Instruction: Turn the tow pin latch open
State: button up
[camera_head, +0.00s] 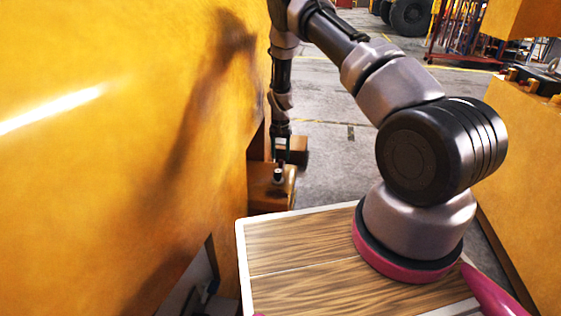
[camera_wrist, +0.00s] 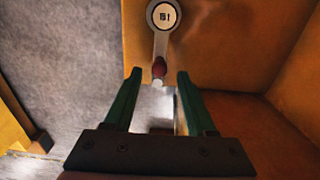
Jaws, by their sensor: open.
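The tow pin latch (camera_wrist: 161,38) shows in the wrist view as a light grey lever with a round, marked hub at the top. Its arm points down to a dark red tip (camera_wrist: 159,67). It sits on an orange casting (camera_wrist: 208,40). My gripper (camera_wrist: 156,78) is open, with its two green fingers apart on either side of the line of the lever. The red tip lies between or just beyond the fingertips; the exact depth is unclear. In the head view my gripper (camera_head: 281,150) hangs above a small dark latch part (camera_head: 278,176) on the orange block.
A large yellow-orange casting wall (camera_head: 130,130) stands close on the left of the arm. Another orange casting (camera_head: 530,150) stands at the right. The grey floor (camera_head: 335,170) between them is open. In the wrist view a brown-orange wall (camera_wrist: 298,80) rises on the right.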

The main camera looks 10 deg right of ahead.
aim_at(281, 160)
jog(key=shift+f, duration=1.9)
grip_shut()
